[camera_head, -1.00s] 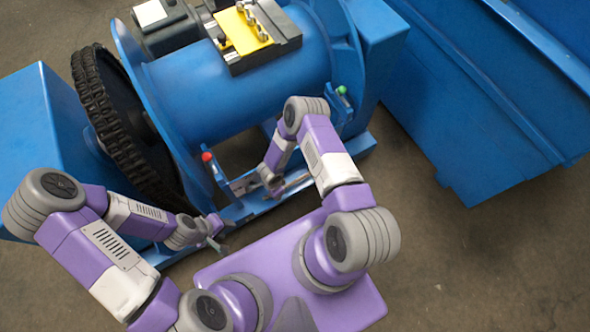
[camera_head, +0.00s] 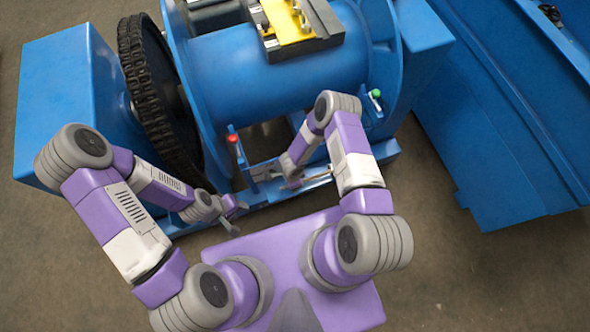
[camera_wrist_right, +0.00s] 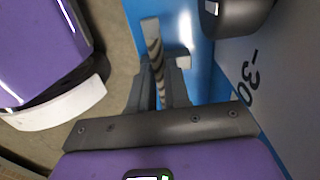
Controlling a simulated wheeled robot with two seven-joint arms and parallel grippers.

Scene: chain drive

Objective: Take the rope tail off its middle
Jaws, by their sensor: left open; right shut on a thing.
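A narrow strip with dark and light diagonal bands, which looks like the rope tail (camera_wrist_right: 153,42), stands between the fingers of my right gripper (camera_wrist_right: 160,75) in the right wrist view. The right gripper is shut on it. In the head view the right gripper (camera_head: 268,172) is small, at the front of the blue winch (camera_head: 262,80), and the rope cannot be made out there. My left gripper (camera_head: 232,208) is open and empty, low at the winch's front edge, left of the right gripper. The rope's middle cannot be told apart.
A black chain (camera_head: 150,90) runs round a wheel on the winch's left. A red-knobbed lever (camera_head: 233,139) and a green-knobbed lever (camera_head: 376,94) stand at its front. A large blue container (camera_head: 500,110) stands at the right. The floor between it and my base is clear.

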